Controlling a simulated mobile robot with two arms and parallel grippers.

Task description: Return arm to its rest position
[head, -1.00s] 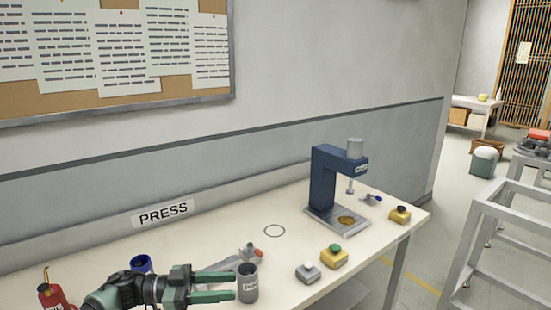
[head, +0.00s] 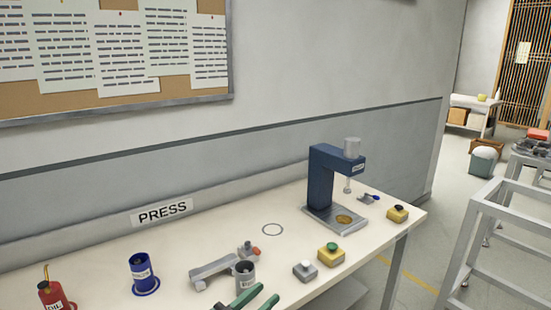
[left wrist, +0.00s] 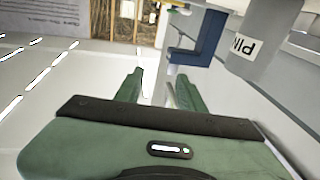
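My left gripper (head: 268,293) shows at the bottom edge of the head view, its green fingers apart and empty. It is in front of and just below the grey labelled cup (head: 244,274), which stands upright on the table. In the left wrist view the open fingers (left wrist: 160,73) have a clear gap between them, and the grey cup (left wrist: 246,50) is beyond them to the right. The rest of my left arm is out of the head view. My right gripper is not in view.
The white table (head: 215,240) holds a blue cup (head: 143,270), a red oil can (head: 52,292), a grey tool (head: 215,268), a grey button box (head: 305,271), a green-button box (head: 331,254), a black-button box (head: 398,213) and a blue press (head: 323,180). A metal frame (head: 480,230) stands right.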

